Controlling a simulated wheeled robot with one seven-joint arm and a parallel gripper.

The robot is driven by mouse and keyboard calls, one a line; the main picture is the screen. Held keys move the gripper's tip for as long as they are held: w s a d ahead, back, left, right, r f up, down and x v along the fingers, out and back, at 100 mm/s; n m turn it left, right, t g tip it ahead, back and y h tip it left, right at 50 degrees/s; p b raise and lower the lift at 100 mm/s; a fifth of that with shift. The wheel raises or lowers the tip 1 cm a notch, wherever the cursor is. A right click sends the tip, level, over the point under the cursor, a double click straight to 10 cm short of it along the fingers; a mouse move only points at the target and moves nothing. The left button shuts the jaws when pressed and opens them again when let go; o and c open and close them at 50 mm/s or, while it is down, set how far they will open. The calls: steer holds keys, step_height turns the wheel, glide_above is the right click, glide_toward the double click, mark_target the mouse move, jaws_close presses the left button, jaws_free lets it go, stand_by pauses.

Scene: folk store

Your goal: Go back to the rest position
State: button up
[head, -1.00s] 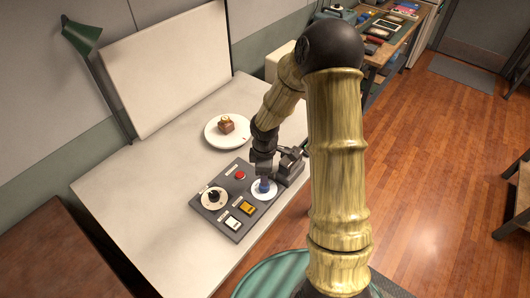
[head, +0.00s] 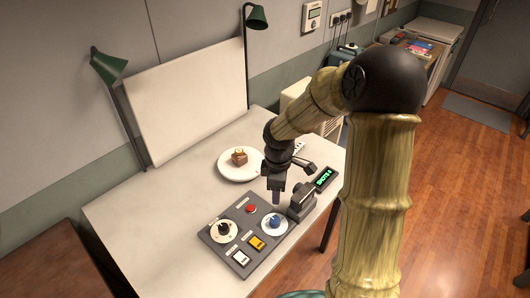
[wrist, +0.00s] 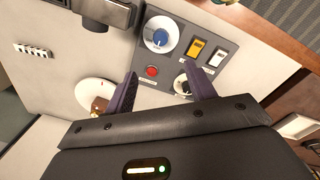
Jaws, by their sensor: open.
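My gripper (head: 276,197) is above the grey control panel (head: 219,250), close to the blue knob (head: 275,221) on its white dial. In the wrist view its two fingers (wrist: 163,90) are apart with nothing between them but the panel behind. The panel also carries a black knob (head: 224,229), a red button (head: 252,208), a yellow switch (head: 257,242) and a white switch (head: 241,258). In the wrist view the blue knob (wrist: 159,38) lies beyond the fingertips, clear of both. The black knob (wrist: 183,86) is partly covered by one finger.
A plate (head: 229,172) with a small brown cake-like item (head: 239,156) stands behind the panel. A dark device (head: 302,202) and a green-lit display (head: 325,179) are at its right. A white board (head: 190,105) and green lamps (head: 109,67) stand behind. The table's left part is clear.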

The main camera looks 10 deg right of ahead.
steer(key=s+r+m+t, duration=0.2)
steer(key=s+r+m, duration=0.3)
steer(key=s+m, duration=0.8)
steer(key=shift+s+m, duration=0.25)
steer(key=shift+m, duration=0.25)
